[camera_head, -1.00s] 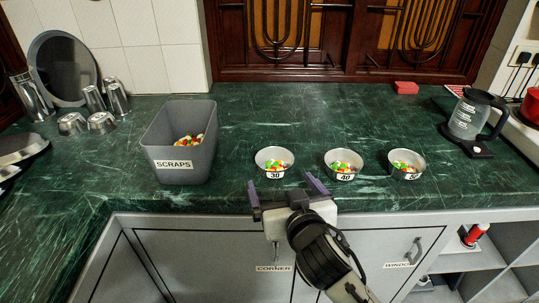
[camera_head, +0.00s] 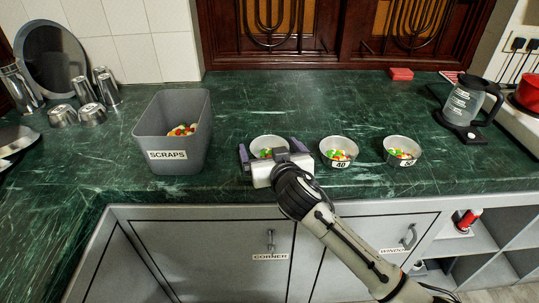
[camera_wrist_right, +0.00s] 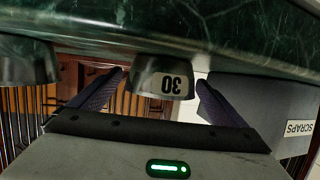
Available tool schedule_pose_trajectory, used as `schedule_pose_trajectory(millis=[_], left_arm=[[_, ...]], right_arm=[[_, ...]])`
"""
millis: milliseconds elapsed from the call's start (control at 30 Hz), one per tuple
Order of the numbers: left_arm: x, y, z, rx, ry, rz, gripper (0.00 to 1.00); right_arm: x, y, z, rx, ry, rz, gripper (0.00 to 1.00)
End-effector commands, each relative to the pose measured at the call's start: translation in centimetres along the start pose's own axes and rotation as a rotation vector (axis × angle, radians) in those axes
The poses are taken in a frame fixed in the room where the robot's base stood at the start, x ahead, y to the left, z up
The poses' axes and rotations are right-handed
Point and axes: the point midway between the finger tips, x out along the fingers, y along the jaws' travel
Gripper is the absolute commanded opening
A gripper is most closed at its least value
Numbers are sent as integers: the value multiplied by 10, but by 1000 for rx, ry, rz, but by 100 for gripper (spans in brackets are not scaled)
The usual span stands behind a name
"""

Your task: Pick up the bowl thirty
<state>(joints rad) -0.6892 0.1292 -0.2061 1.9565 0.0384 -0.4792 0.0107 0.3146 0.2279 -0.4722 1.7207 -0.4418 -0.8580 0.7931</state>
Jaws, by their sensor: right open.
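The bowl labelled 30 (camera_head: 268,143) stands on the green counter, holding small coloured pieces. Its label is hidden behind my right gripper in the head view, but the bowl with its 30 label shows upside down in the right wrist view (camera_wrist_right: 164,78). My right gripper (camera_head: 268,150) is open, with one purple finger on each side of the bowl. In the wrist view, gaps show between the bowl and both fingers. My left gripper is not in view.
The bowl labelled 40 (camera_head: 338,151) stands close to the right of my gripper, with another bowl (camera_head: 401,150) beyond it. A grey SCRAPS bin (camera_head: 172,133) stands to the left. A coffee jug (camera_head: 468,106) is at the far right. The counter (camera_head: 300,100) behind the bowls is clear.

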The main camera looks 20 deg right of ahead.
Motion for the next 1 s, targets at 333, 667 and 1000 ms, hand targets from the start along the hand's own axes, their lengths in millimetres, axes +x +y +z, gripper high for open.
schedule_pose_trajectory(millis=[333, 667, 1000], left_arm=[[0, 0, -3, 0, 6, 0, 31], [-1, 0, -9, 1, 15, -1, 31], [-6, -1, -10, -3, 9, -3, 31]], right_arm=[[0, 0, 0, -1, -1, 0, 59], [-3, 0, -8, 0, 2, -1, 57], [-22, -1, -71, 3, 5, -1, 57]])
